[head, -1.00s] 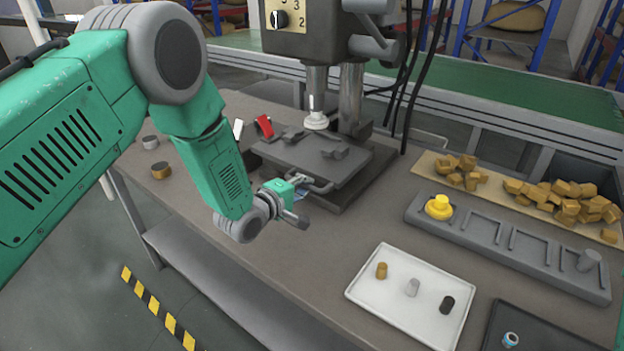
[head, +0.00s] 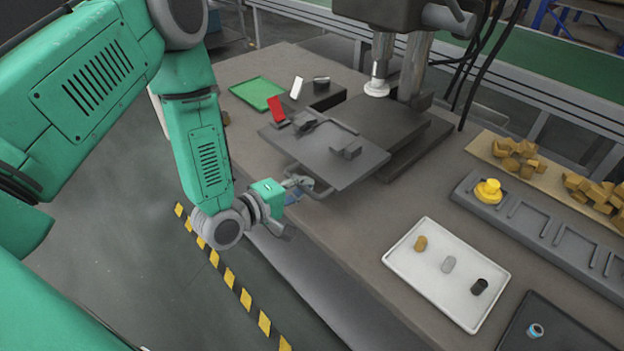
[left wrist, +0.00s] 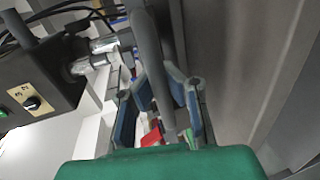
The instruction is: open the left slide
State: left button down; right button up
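The left slide (head: 320,158) is a flat dark grey plate with small fixtures on it, below the drill press. It juts out from the press base (head: 418,148) toward the table's front edge. Its bent bar handle (head: 322,192) is at its front. My left gripper (head: 298,187) is at this handle. In the left wrist view, the handle bar (left wrist: 150,45) runs between the blue-padded fingers of the gripper (left wrist: 162,100), which look closed around it. The exact finger contact is hard to see. My right gripper is in neither view.
A red piece (head: 276,109) and a green tray (head: 257,93) are behind the slide. A white tray (head: 400,262) with three small cylinders lies to the right. A grey slotted rack (head: 530,218) holds a yellow part. Open floor lies left of the table.

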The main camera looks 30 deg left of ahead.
pick_arm(q)
jog(key=shift+w+a, duration=0.15)
jog(key=c, duration=1.6)
grip_release()
jog(key=shift+o, duration=0.2)
jog(key=shift+a, duration=0.1)
jog(key=shift+s+a, duration=0.15)
jog(key=shift+s, duration=0.3)
jog(key=v, duration=1.1)
jog(key=shift+f, duration=0.1)
